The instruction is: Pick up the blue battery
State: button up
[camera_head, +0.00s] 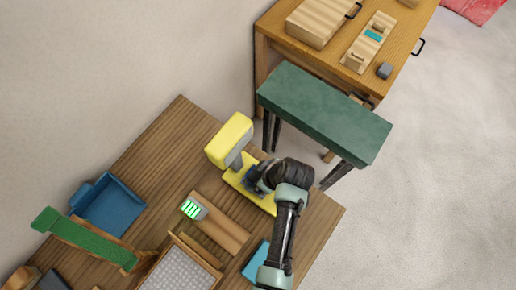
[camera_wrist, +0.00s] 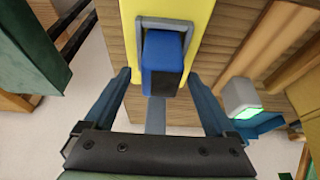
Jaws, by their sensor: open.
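The blue battery (camera_wrist: 165,60) is a blue block with a dark end, seated in a grey frame (camera_wrist: 148,28) on a yellow stand (camera_wrist: 200,12). In the head view I cannot make the battery out; the yellow stand (camera_head: 230,135) is at the table's far edge, with my arm over its lower part. My gripper (camera_wrist: 160,76) is open, with one finger on each side of the battery and gaps showing between. In the head view my gripper (camera_head: 256,180) is at the yellow stand. Whether the fingers are level with the battery in depth is unclear.
A wooden block rack (camera_head: 222,222) holds a grey block with a green-lit face (camera_head: 193,209), also in the wrist view (camera_wrist: 241,98). A blue bin (camera_head: 108,205), a green strip (camera_head: 85,238) and a grey textured tray (camera_head: 182,272) lie left. A green bench (camera_head: 325,112) stands close behind.

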jog(key=shift+a+f, duration=0.1)
jog(key=shift+f, duration=0.2)
jog(key=shift+w, duration=0.1)
grip_shut()
